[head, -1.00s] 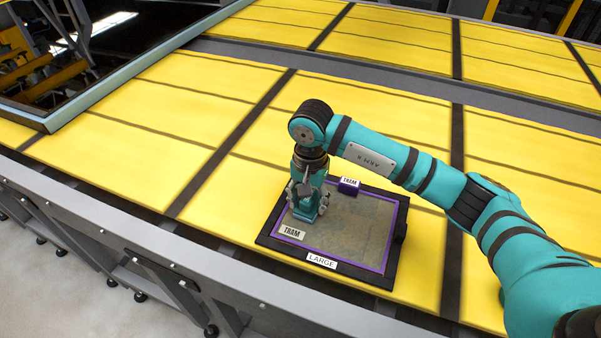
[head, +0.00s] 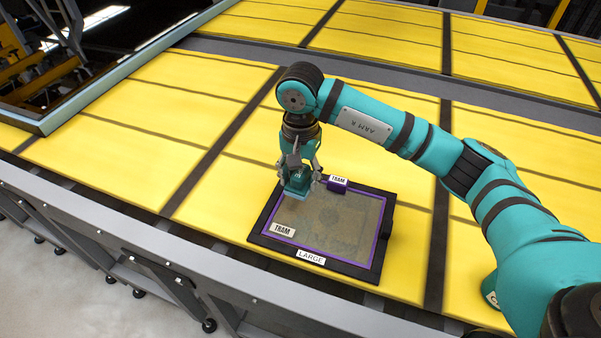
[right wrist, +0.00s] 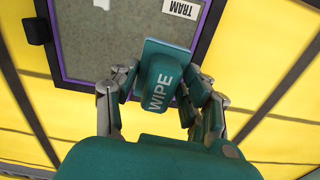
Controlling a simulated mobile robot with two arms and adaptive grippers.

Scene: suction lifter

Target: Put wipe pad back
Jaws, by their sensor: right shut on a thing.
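The wipe pad (head: 296,187) is a teal block with a pale flat base. It bears the word WIPE in the right wrist view (right wrist: 161,84). My right gripper (head: 298,177) is shut on it, one finger on each side. The pad is over the back left corner of a black, purple-edged tray (head: 372,270) labelled LARGE; its base overlaps the frame edge in the right wrist view. I cannot tell whether it touches the surface. My left gripper is not in view.
A teal object (head: 490,291) is partly hidden behind my right arm. Yellow panels (head: 130,150) left of the tray are clear.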

